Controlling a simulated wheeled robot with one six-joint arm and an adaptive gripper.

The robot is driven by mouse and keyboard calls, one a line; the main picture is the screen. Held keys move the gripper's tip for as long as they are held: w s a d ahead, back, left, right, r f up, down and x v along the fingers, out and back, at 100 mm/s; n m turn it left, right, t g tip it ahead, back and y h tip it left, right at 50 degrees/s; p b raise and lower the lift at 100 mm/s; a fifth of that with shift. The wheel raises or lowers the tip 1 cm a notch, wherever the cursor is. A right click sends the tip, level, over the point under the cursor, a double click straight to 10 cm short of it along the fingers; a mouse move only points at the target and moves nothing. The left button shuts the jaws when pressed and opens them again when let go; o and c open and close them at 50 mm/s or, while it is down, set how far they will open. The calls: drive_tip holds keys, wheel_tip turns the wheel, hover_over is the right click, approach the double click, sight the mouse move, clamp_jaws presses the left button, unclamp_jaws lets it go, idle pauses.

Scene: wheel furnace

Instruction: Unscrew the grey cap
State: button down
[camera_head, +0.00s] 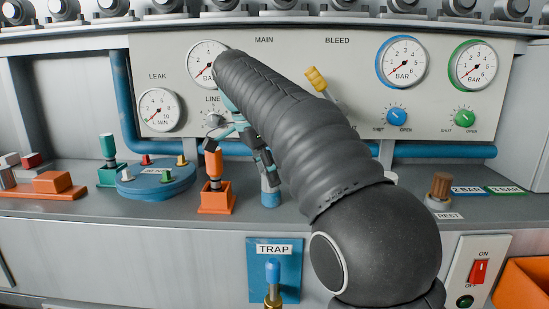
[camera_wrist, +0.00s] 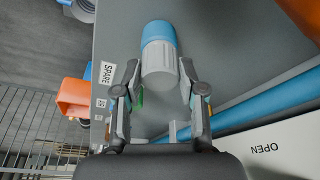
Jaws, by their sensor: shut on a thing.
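The grey ribbed cap (camera_wrist: 159,66) sits on a blue cylinder (camera_wrist: 157,33) in the wrist view. My gripper (camera_wrist: 160,76) has one finger on each side of the cap and is shut on it. In the head view, the blue cylinder (camera_head: 270,194) stands upright on the bench shelf. My gripper (camera_head: 262,163) is above it there, partly behind my dark arm, and the cap is mostly hidden by the fingers.
A round blue tray (camera_head: 155,185) with coloured pegs is further left. The gauge panel (camera_head: 285,50) rises behind. A brown knobbed item (camera_head: 440,188) stands at the right.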

drive_tip(key=c, duration=0.6)
unclamp_jaws()
drive_tip(key=shift+d, duration=0.2)
drive_tip(key=shift+m+t+h, duration=0.3)
drive_tip(key=shift+t+h, duration=0.1)
drive_tip(key=shift+t, duration=0.3)
drive_tip(key=d, duration=0.1)
drive_tip(key=d+r, duration=0.1)
drive_tip(key=d, duration=0.2)
drive_tip(key=shift+s+d+r+b, duration=0.15)
drive_tip(key=shift+s+r+b, duration=0.1)
drive_tip(key=shift+r+b, duration=0.15)
drive_tip(key=s+d+f+n+y, duration=0.1)
drive_tip(key=s+d+f+n, duration=0.15)
drive_tip(key=s+d, duration=0.2)
drive_tip(key=s+d+f+n+y, duration=0.1)
drive_tip(key=s+d+n, duration=0.2)
drive_tip(key=s, duration=0.2)
drive_tip(key=s+d+f+n+t+y, duration=0.1)
drive_tip(key=s+f+n, duration=0.3)
drive_tip(key=s+f, duration=0.4)
drive_tip(key=s+d+f+n+t+p, duration=0.1)
drive_tip(key=s+d+f+n, duration=0.3)
drive_tip(key=s+f, duration=0.4)
drive_tip(key=shift+s+t+y, duration=0.4)
drive_tip(key=shift+s, duration=0.55)
